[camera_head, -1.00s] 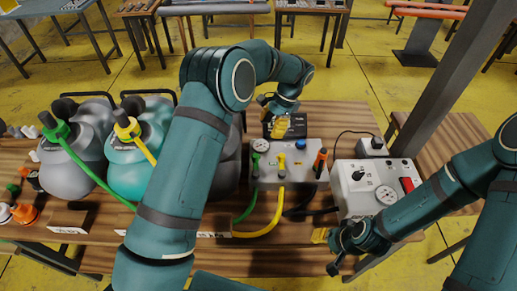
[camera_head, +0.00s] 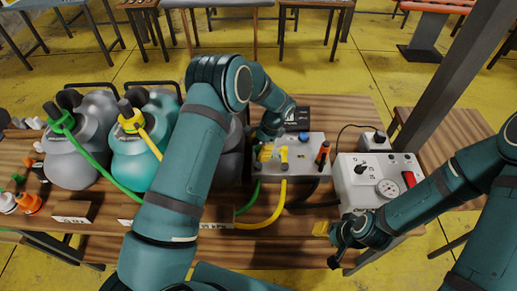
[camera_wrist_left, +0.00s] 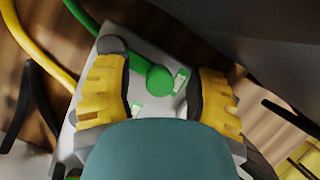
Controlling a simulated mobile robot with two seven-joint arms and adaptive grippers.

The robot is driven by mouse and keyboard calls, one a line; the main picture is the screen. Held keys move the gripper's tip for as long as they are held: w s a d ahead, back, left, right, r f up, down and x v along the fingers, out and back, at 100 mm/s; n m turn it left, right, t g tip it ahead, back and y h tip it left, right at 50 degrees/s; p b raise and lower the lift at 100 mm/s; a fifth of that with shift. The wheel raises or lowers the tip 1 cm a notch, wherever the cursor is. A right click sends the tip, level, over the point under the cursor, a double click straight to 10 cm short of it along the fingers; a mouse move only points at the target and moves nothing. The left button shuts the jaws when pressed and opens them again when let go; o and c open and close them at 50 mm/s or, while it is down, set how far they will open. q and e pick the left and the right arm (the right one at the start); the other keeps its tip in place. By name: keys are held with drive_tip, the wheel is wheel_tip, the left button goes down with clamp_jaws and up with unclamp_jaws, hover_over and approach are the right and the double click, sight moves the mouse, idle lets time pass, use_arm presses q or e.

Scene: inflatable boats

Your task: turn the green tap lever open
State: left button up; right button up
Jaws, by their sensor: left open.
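The green tap (camera_wrist_left: 160,80) shows in the left wrist view on top of a light grey manifold box (camera_wrist_left: 150,35). Its green lever lies between the yellow finger pads of my left gripper (camera_wrist_left: 160,95), which is open with gaps on both sides. In the head view, my left gripper (camera_head: 266,152) is down at the left end of the manifold box (camera_head: 300,175) and mostly hides the green tap there. My right gripper (camera_head: 328,245) is open and empty near the table's front edge, below the white gauge box.
A yellow tap (camera_head: 284,155) and an orange-handled tap (camera_head: 322,153) stand on the same manifold. A white gauge box (camera_head: 370,185) stands to the right. Grey and teal inflated bodies (camera_head: 143,150) fill the left. Green and yellow hoses (camera_head: 265,215) curve across the wooden table.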

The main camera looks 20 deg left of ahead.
use_arm(q)
clamp_jaws()
drive_tip(key=shift+d+m, duration=0.2)
drive_tip(key=shift+m, duration=0.2)
idle(0.4)
drive_tip(key=shift+d+m+t+y+b, duration=0.2)
drive_tip(key=shift+d+m+t+b, duration=0.15)
drive_tip(key=shift+m, duration=0.4)
drive_tip(key=shift+d+m+t+y+b, duration=0.25)
drive_tip(key=shift+d+m+b, duration=0.15)
drive_tip(key=shift+m, duration=0.35)
drive_tip(key=shift+s+d+m+t+b, duration=0.15)
drive_tip(key=shift+d+m+t, duration=0.2)
drive_tip(key=shift+m, duration=0.55)
drive_tip(key=shift+s+d+m+t+b, duration=0.1)
drive_tip(key=shift+d+m+t+b, duration=0.2)
drive_tip(key=shift+m, duration=0.6)
drive_tip(key=shift+s+d+m+t+b, duration=0.1)
drive_tip(key=shift+d+m+t, duration=0.3)
drive_tip(key=shift+m, duration=0.5)
